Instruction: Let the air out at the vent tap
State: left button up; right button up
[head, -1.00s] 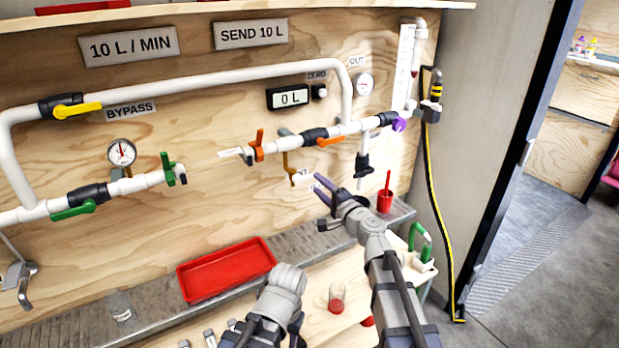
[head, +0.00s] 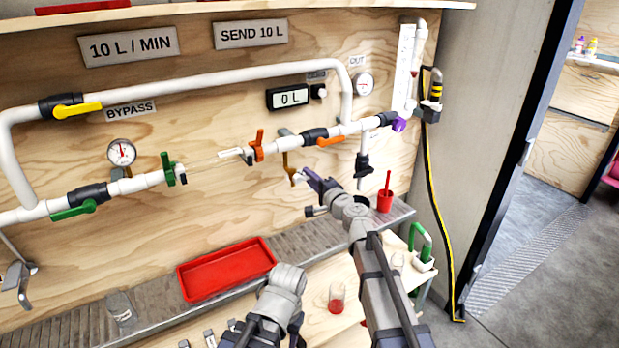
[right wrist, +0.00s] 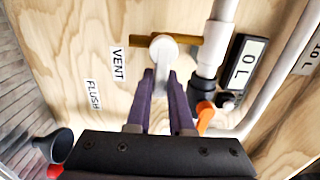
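The vent tap shows in the right wrist view as a brass fitting (right wrist: 188,41) with a pale grey handle (right wrist: 163,46), beside the VENT label (right wrist: 118,64). In the head view its brass pipe (head: 286,165) hangs below the white line, and the handle is mostly hidden by my gripper. My right gripper (head: 314,178) is at the tap. In the right wrist view its purple fingertips (right wrist: 161,73) lie on either side of the handle's near end. I cannot tell whether they press on it.
The white pipe with an orange lever (head: 330,141) runs just above my right gripper. A red tray (head: 184,285) lies on the bench. The display (head: 288,96) reads 0 L.

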aim_at(300, 178)
grip_shut()
jog(key=n, duration=0.1)
jog(key=r+n+p, duration=0.1)
jog(key=n, duration=0.1)
jog(key=shift+s+r, duration=0.1)
jog(key=shift+r, duration=0.05)
jog(key=n, duration=0.1)
jog(key=n+p, duration=0.1)
jog(key=n, duration=0.1)
jog(key=r+n, duration=0.1)
jog(key=n, duration=0.1)
jog(key=shift+s+a+r, duration=0.1)
jog(key=shift+s+a, duration=0.1)
jog(key=shift+a, duration=0.15)
jog(key=n, duration=0.2)
jog(key=a+n+p, duration=0.1)
jog(key=n, duration=0.1)
jog(key=shift+s+r, duration=0.3)
jog(key=shift+r, duration=0.1)
jog(key=shift+s+a+r+n+p, duration=0.15)
jog(key=shift+a+n, duration=0.1)
jog(key=shift+n, duration=0.7)
jog(key=shift+s+a+n+p, duration=0.1)
jog(key=shift+a+n+p, duration=0.1)
jog(key=shift+n, duration=0.75)
